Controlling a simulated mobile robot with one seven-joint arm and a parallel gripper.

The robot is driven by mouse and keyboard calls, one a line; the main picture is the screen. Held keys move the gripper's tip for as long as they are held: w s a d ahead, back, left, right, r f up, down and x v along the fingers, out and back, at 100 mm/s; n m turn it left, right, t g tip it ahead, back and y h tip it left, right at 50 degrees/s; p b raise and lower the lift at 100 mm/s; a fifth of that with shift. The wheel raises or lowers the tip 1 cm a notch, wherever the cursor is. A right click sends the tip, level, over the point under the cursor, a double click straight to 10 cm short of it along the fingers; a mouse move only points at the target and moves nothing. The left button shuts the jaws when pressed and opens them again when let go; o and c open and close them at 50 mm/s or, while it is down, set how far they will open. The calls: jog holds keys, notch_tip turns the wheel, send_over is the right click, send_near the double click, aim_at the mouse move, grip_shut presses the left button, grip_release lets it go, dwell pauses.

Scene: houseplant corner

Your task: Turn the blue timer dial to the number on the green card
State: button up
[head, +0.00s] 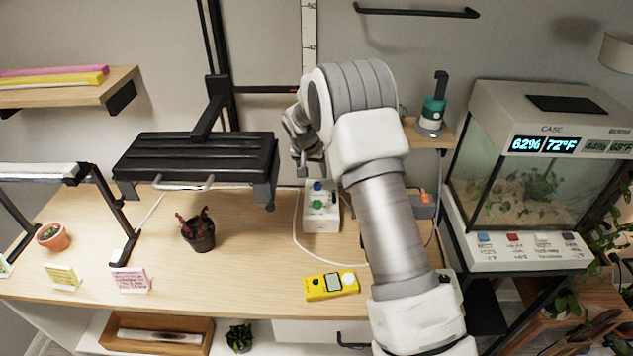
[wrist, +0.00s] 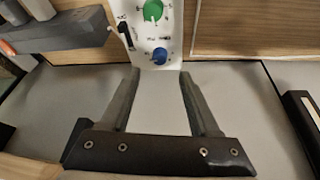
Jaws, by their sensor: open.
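A white timer box (head: 322,218) stands against the wall at the back of the desk. Its blue dial (head: 318,186) is above a green dial (head: 317,204). In the wrist view the blue dial (wrist: 160,56) lies just beyond the gap between my fingertips, with the green dial (wrist: 153,10) farther off. My gripper (head: 309,170) is open and empty, close over the box's blue-dial end; no contact is visible. A pale green card (head: 5,268) is cut by the left edge of the head view; its number cannot be read. The blue dial's setting is too small to tell.
A black lamp panel (head: 195,155) hangs left of my gripper. A yellow meter (head: 331,285) lies at the desk's front. A potted plant (head: 198,232), a yellow card (head: 62,277) and a pink card (head: 130,280) stand left. A glass case (head: 540,175) is right.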

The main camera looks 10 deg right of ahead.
aim_at(317, 184)
jog(key=x, duration=0.7)
jog(key=shift+f, duration=0.1)
grip_shut()
